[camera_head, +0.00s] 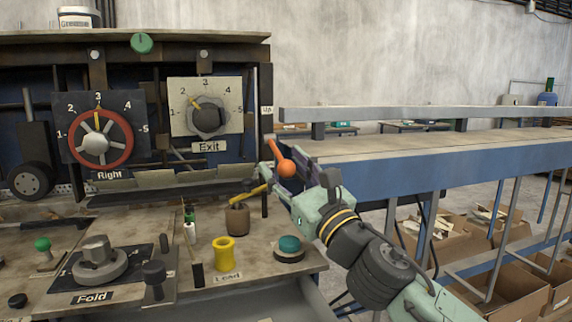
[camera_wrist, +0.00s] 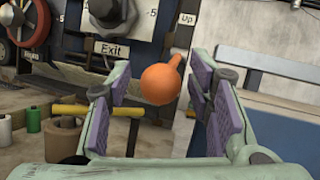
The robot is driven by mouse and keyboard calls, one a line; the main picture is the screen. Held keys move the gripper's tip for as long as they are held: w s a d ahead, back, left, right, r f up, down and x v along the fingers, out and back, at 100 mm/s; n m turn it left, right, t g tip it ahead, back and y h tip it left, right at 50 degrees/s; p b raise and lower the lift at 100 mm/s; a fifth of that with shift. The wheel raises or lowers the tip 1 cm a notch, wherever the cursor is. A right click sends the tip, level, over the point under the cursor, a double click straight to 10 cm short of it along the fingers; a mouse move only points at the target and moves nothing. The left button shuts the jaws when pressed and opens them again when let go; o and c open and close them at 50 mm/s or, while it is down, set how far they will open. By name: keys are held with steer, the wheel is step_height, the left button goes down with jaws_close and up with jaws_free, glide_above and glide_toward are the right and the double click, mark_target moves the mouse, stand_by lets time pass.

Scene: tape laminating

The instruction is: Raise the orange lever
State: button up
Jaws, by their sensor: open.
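The orange lever (camera_head: 286,168) has a round knob on a short tapered shaft at the right edge of the machine panel. In the head view its shaft slants up and left from the knob. In the wrist view the knob (camera_wrist: 160,84) sits between my two purple-padded fingers, nearer the camera than the panel. My gripper (camera_head: 283,178) is open around the knob, with a finger on each side. In the wrist view the gripper (camera_wrist: 163,95) shows gaps between the knob and both pads. The base of the lever is hard to make out.
The Exit dial (camera_head: 208,117) and red Right wheel (camera_head: 98,144) are on the panel to the left. A long conveyor table (camera_head: 430,165) extends to the right.

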jaws_close()
stand_by(0.6)
